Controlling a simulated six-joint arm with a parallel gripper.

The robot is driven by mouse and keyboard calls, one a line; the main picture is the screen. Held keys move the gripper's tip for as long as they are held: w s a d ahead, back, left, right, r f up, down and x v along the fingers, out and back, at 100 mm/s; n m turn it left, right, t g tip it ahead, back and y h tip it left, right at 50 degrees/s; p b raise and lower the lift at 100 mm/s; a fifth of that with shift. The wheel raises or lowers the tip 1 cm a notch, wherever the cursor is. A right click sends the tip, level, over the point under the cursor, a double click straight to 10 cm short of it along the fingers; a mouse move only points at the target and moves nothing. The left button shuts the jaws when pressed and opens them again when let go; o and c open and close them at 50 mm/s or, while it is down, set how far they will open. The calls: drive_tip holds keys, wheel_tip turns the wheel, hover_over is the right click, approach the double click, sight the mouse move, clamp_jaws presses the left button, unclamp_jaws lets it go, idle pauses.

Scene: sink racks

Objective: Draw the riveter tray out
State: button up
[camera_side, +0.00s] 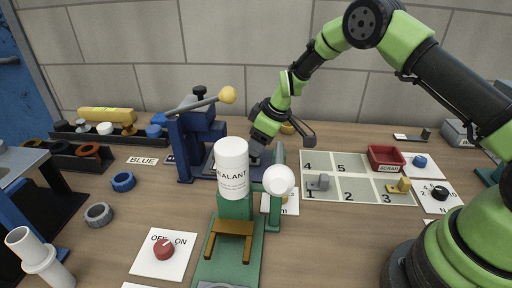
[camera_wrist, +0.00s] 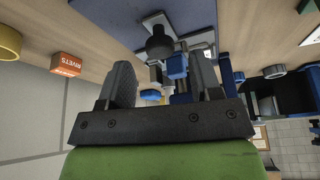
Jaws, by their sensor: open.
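A blue bench machine (camera_side: 186,150) with a yellow-knobbed lever stands left of centre in the side view; I take it for the riveter. Its tray cannot be clearly told apart; the bottle and my gripper hide the machine's right side. My gripper (camera_side: 257,158) is lowered at that right side, its tips partly hidden behind the white sealant bottle (camera_side: 232,165). In the wrist view my gripper (camera_wrist: 163,80) has its two dark fingers wide apart. Between and beyond them show a black knob (camera_wrist: 160,46), small blue parts (camera_wrist: 176,66) and a grey-blue plate. No grip on anything shows.
A green stand (camera_side: 228,265) with a brown bracket (camera_side: 232,228) is in front. A numbered mat (camera_side: 352,165) and red scrap bin (camera_side: 385,157) lie right. A red knob panel (camera_side: 164,252) is front left. An orange rivets box (camera_wrist: 67,64) shows in the wrist view.

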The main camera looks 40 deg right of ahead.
drive_tip(key=shift+x, duration=1.35)
clamp_jaws()
drive_tip(key=s+d, duration=0.6)
drive_tip(key=shift+s+d, duration=0.35)
unclamp_jaws()
drive_tip(key=shift+r, duration=0.1)
drive_tip(key=v, duration=1)
